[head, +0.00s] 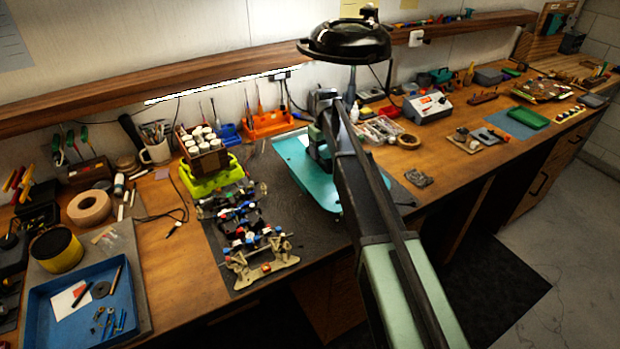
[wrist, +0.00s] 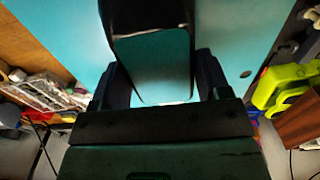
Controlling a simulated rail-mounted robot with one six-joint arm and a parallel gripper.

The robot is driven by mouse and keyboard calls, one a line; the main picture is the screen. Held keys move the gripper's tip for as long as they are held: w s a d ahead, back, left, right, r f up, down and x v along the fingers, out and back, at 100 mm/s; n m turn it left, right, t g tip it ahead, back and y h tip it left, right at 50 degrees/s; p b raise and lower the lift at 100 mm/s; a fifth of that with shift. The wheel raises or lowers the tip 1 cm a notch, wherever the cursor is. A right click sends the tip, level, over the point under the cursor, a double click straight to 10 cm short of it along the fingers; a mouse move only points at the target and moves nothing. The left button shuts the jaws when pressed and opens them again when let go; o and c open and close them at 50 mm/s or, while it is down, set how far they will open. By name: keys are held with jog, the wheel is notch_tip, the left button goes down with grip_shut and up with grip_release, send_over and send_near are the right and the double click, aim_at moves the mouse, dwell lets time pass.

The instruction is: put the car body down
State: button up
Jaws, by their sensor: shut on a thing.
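The turquoise car body (head: 293,160) is over the dark mat, to the right of the car chassis (head: 245,225). My arm hides part of it. I cannot tell whether it touches the mat. My gripper (head: 319,152) is at the middle of the body. In the wrist view the turquoise body (wrist: 245,40) spreads wide behind my gripper (wrist: 162,88), whose two dark fingers close on a raised, black-framed part of it.
The dark mat (head: 222,245) has little bare room around the chassis. A lime-green stand (head: 213,178) and an orange tray (head: 268,125) are behind. A blue tray (head: 45,310) is at the front left. A grey power unit (head: 428,106) is to the right.

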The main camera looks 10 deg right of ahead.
notch_tip(320, 180, down, 7)
jog(key=b, duration=0.5)
jog(key=shift+f, duration=0.2)
jog(key=shift+r, duration=0.3)
jog(key=shift+c, duration=0.3)
jog(key=shift+f, duration=0.25)
jog(key=o, duration=1)
jog(key=shift+r, duration=0.1)
notch_tip(320, 180, up, 13)
jog(key=p, duration=1.2)
jog(key=s+m, duration=0.1)
jog(key=s, duration=1.1)
jog(key=s+d+m, duration=0.1)
jog(key=s+m, duration=0.1)
jog(key=s, duration=1)
jog(key=s+m, duration=0.1)
jog(key=s, duration=1.2)
jog(key=shift+d+f+m, duration=0.3)
jog(key=shift+f, duration=0.05)
